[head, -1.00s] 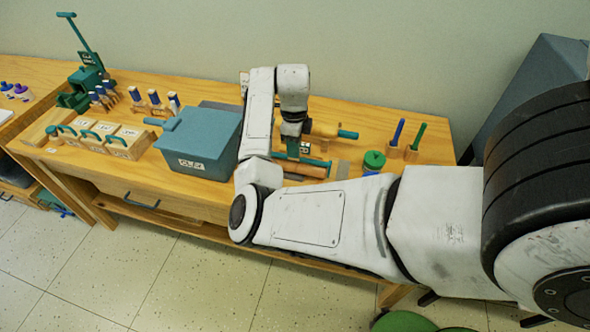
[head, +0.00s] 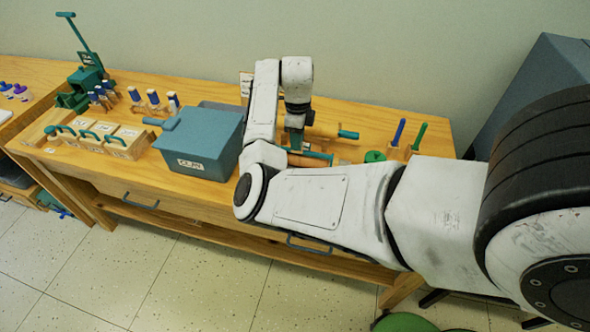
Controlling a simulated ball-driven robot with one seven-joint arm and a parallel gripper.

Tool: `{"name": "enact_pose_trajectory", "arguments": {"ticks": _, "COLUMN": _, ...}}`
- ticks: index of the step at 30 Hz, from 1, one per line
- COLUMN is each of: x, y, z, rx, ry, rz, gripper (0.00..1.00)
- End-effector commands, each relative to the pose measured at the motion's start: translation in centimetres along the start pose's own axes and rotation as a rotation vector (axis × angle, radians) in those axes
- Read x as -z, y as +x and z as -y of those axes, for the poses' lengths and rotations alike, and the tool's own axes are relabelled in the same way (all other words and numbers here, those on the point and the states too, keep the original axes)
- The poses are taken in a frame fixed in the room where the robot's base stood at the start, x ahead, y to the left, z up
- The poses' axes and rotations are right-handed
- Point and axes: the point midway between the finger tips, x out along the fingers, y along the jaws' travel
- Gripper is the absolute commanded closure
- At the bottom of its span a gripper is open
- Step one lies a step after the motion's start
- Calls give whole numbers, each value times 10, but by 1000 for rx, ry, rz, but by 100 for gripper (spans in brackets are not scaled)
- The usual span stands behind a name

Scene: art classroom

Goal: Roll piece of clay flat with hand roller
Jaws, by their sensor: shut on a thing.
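My gripper (head: 296,138) is over the middle right of the wooden table, mostly hidden behind my wrist and forearm. It is shut on what looks like the hand roller, whose green bar (head: 318,155) shows just below and to the right of the jaws. The exact grip is hidden. A wooden roller with a green handle (head: 347,134) lies just behind. A wooden cylinder (head: 322,161) shows in front. I cannot make out a piece of clay. A blue-grey box labelled CLAY (head: 205,164) stands left of my arm.
Wooden blocks with green handles (head: 125,142) stand left of the box, with blue-topped tools (head: 153,98) behind. A green press (head: 82,88) is at the far left. A green round thing (head: 375,156) and a stand with upright blue and green tools (head: 408,145) are at the right.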

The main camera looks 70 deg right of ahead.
Motion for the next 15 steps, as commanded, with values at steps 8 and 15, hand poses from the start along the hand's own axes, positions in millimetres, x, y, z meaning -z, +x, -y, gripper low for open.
{"name": "enact_pose_trajectory", "arguments": {"ticks": 8, "x": 0, "y": -2, "z": -1, "rx": 3, "ry": 0, "rz": -1, "gripper": 100}}
{"name": "enact_pose_trajectory", "arguments": {"ticks": 15, "x": 0, "y": 0, "z": -13, "rx": 3, "ry": -2, "rz": -2, "gripper": 100}}
